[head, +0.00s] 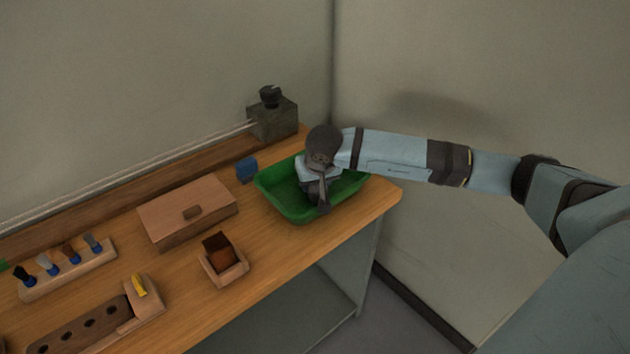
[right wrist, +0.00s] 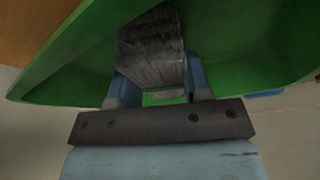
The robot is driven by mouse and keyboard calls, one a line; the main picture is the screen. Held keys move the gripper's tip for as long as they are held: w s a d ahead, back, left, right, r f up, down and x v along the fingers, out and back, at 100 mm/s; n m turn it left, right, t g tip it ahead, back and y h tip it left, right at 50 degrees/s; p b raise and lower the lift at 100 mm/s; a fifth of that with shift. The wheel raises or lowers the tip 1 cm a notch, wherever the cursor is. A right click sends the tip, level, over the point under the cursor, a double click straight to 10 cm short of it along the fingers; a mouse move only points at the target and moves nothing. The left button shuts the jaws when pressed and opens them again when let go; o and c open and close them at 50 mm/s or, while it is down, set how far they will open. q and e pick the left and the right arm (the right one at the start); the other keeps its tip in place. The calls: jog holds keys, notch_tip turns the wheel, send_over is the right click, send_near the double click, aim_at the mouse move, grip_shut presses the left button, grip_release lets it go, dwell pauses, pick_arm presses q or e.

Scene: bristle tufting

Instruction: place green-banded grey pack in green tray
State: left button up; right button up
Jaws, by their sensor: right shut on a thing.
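The green tray (head: 280,205) sits at the right end of the bench, and it fills much of the right wrist view (right wrist: 235,40). My right gripper (head: 322,203) reaches down inside the tray. In the right wrist view my right gripper (right wrist: 158,90) is shut on the grey pack (right wrist: 152,50), which lies between its two fingers and over the tray's inside. Green shows just below the pack there; I cannot tell whether it is the band or the tray. In the head view the gripper and wrist hide most of the pack. My left gripper is not in view.
A blue block (head: 246,170) stands close to the tray's left. A lidded wooden box (head: 188,208), a small box with brown contents (head: 223,266) and a rack of tufts (head: 68,268) are further left. A grey block with a dark knob (head: 273,118) stands behind.

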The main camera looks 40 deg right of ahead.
jog(key=shift+f, duration=0.1)
jog(key=o, duration=1)
jog(key=shift+c, duration=0.2)
jog(key=shift+r, duration=0.35)
pick_arm(q)
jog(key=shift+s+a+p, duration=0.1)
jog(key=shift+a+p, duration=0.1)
jog(key=shift+p, duration=0.55)
pick_arm(e)
jog(key=v, duration=1.1)
jog(key=shift+s+r, duration=0.2)
jog(key=shift+r, duration=0.15)
